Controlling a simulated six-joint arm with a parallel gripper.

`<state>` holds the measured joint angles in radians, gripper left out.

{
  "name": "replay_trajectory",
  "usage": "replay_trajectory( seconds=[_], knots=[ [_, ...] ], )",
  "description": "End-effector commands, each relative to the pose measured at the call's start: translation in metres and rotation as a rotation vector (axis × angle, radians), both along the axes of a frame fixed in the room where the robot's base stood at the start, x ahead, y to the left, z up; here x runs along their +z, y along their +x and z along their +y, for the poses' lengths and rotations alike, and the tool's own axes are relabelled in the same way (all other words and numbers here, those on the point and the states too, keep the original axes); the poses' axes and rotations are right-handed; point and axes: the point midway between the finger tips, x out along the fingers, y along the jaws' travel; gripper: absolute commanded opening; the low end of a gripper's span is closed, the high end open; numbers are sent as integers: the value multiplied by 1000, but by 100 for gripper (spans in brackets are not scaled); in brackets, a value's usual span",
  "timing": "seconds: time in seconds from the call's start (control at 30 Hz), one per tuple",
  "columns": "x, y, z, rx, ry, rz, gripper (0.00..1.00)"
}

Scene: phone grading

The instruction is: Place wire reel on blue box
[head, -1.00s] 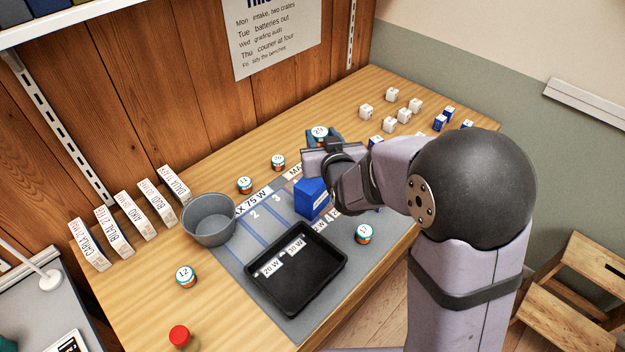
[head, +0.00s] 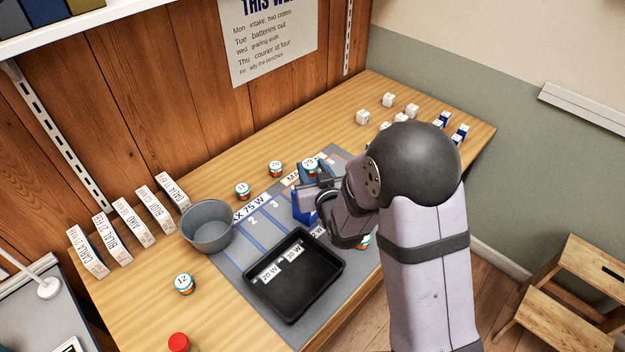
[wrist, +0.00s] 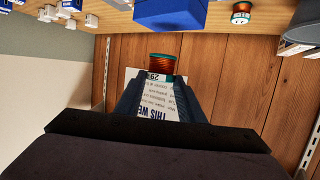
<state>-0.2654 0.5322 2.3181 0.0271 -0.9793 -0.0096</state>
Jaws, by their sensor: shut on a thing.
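A wire reel (head: 310,164) with a white numbered top is held in my gripper (head: 311,175). In the wrist view the reel (wrist: 161,68) shows copper-coloured wire and teal rims, between the dark fingertips (wrist: 160,82). The blue box (head: 302,208) stands on the grey mat, partly hidden behind my gripper and wrist in the head view. The blue box (wrist: 170,12) also shows at the top of the wrist view, apart from the reel.
A black tray (head: 318,300) lies on the grey mat (head: 233,265) in front of the box. A grey bowl (head: 208,238) stands at left. Other reels (head: 242,191) stand nearby, one (head: 362,242) partly behind my arm. White and blue blocks (head: 388,100) are at the far right.

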Motion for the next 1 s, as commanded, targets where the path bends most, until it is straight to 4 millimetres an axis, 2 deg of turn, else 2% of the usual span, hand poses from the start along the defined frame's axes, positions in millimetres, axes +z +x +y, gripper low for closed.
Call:
replay_trajectory(
  seconds=[0.27, 0.63, 1.0],
  knots=[
    [-6, 0, 0, 0, 0, 1, 14],
    [-40, 0, 0, 0, 0, 2, 14],
    [-44, 0, 0, 0, 0, -1, 14]
  ],
)
